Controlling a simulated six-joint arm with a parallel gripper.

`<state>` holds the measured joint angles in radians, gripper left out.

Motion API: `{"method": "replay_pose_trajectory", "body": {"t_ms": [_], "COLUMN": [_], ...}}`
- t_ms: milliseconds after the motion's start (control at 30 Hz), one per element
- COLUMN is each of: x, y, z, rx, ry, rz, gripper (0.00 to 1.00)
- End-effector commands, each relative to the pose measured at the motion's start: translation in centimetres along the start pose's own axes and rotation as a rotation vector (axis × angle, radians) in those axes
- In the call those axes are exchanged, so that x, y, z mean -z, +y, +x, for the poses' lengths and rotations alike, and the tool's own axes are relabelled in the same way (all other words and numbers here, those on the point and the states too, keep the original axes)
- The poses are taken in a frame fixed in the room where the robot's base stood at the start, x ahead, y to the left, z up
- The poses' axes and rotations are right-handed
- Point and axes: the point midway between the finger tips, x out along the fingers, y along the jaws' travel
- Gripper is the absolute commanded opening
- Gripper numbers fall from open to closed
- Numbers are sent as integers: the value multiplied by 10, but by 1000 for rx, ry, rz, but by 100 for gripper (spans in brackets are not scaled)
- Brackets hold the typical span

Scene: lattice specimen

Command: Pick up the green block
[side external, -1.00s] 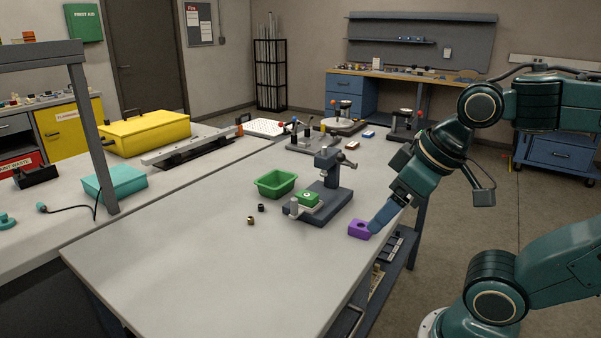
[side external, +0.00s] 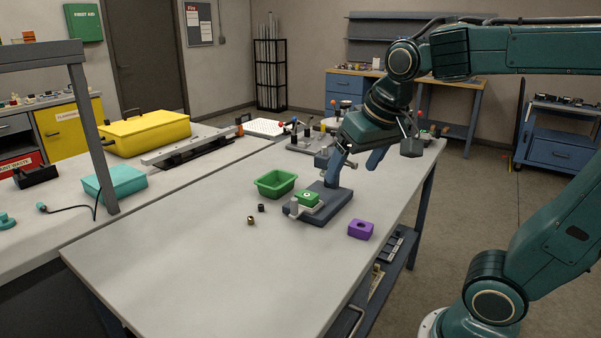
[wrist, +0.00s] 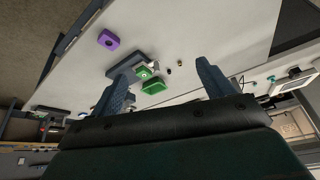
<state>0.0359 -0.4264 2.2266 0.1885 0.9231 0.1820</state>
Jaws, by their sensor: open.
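The green block (side external: 307,199) sits in the grey fixture (side external: 326,208) on the table, with a light round mark on its top. In the wrist view the green block (wrist: 144,72) lies beside the left finger, near the green bin. My gripper (side external: 353,165) is open and empty, raised above and behind the fixture in the side view. Its two fingers also show in the wrist view (wrist: 162,85), spread wide apart. The fingers hide part of the fixture's upright post.
A green bin (side external: 276,183) stands left of the fixture. A purple block (side external: 361,230) lies near the table's right edge. Two small dark and brass pieces (side external: 251,220) lie left of the fixture. The front of the table (side external: 200,270) is clear.

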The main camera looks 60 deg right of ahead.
Motion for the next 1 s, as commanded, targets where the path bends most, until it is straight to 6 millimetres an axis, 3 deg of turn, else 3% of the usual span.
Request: {"method": "replay_pose_trajectory", "body": {"t_ms": [100, 467, 1000], "x": [28, 102, 183], "y": [2, 12, 36], "z": [9, 45, 134], "rx": [-43, -172, -378], "ry": [-15, -39, -35], "rz": [100, 397, 836], "gripper": [80, 80, 80]}}
